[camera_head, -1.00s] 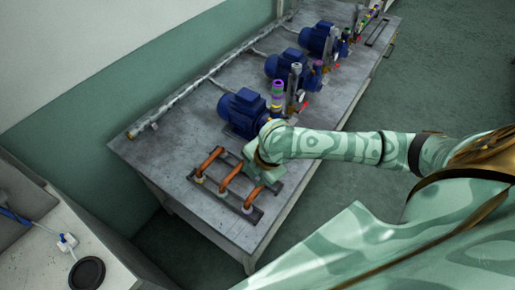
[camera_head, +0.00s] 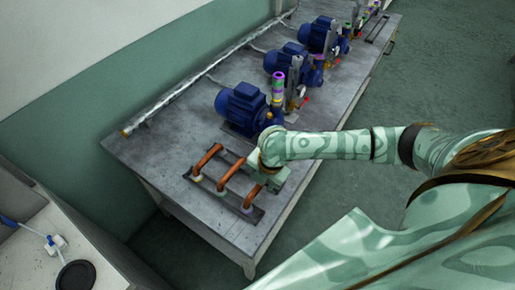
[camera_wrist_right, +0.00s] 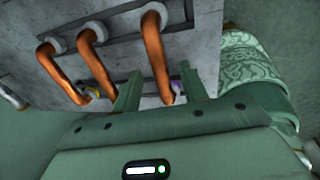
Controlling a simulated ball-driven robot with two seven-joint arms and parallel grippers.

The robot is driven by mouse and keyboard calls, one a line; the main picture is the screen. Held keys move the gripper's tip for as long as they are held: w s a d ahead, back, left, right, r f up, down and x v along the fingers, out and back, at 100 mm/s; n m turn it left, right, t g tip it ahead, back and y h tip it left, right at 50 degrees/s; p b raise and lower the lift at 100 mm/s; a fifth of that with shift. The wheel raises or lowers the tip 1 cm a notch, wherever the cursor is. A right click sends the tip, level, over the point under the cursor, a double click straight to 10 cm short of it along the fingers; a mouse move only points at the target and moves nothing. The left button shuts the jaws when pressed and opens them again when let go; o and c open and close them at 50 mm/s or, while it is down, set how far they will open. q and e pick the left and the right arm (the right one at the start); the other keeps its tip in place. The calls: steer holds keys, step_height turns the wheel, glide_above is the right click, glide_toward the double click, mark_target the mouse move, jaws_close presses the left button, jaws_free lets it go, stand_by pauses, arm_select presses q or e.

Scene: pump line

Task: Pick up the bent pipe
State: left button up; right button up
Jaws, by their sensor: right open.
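Bent copper pipes stand in a row on a dark rack (camera_head: 228,198) at the near end of the grey bench. Two show clearly in the head view, the left one (camera_head: 207,160) and the middle one (camera_head: 229,173); the right one (camera_head: 251,194) is partly hidden by my right gripper (camera_head: 270,176). In the right wrist view all three show: the far one (camera_wrist_right: 62,72), the middle one (camera_wrist_right: 96,62) and the nearest pipe (camera_wrist_right: 156,58). My right gripper (camera_wrist_right: 160,74) is open, and the nearest pipe shows between its two fingers. I cannot tell whether they touch it. My left gripper is out of view.
Several blue motor pumps (camera_head: 241,106) stand along the bench (camera_head: 165,150), the closest just behind the rack. A long grey pipe (camera_head: 190,88) runs along the wall side. Another surface with a black disc (camera_head: 76,275) is at the lower left. The bench's front-left corner is clear.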

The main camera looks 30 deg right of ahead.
mark_target(259, 186)
steer(key=f, duration=0.1)
steer(key=f+b, duration=0.1)
steer(key=a+f, duration=0.1)
steer(key=f, duration=0.1)
steer(key=shift+w+f+b, duration=0.1)
steer(key=shift+w+b, duration=0.2)
steer(key=shift+b, duration=0.05)
steer(key=shift+d, duration=0.1)
jaws_close()
